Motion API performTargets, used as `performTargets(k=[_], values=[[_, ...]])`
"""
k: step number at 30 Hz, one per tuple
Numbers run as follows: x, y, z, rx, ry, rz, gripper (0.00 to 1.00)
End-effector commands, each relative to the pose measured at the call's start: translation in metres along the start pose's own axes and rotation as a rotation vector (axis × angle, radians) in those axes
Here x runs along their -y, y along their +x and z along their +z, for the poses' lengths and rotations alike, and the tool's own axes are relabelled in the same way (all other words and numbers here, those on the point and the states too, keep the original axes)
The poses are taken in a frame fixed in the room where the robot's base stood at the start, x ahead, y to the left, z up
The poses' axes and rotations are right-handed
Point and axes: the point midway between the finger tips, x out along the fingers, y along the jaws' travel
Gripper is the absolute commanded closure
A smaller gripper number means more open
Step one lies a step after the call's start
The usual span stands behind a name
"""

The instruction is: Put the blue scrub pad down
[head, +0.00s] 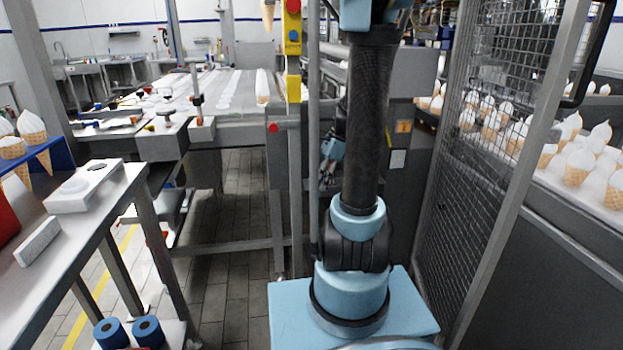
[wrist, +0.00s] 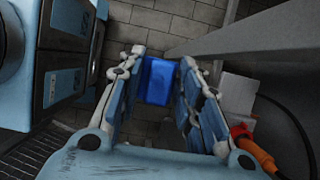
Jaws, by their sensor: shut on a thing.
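The blue scrub pad (wrist: 159,84) is a bright blue block in the middle of the wrist view. It sits between the two fingers of my gripper (wrist: 162,58), near their tips. My gripper is shut on it and holds it above a grey tiled floor. The fingers hide part of the pad's sides. In the head view my arm hides most of the gripper, and I cannot make out the pad there.
A metal side table (head: 105,205) with a white dish and a pale block stands at the left. A mesh guard (head: 480,165) and a conveyor of cones are at the right. A grey machine frame (head: 225,245) lies ahead. In the wrist view, an orange-red connector (wrist: 250,145) is close by the right finger.

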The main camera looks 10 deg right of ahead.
Motion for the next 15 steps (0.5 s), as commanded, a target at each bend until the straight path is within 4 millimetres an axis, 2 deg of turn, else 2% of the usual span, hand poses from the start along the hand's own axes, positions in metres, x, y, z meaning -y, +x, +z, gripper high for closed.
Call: performTargets(k=[15], values=[[0.096, 0.0, 0.0, 0.0, 0.001, -0.001, 0.87]])
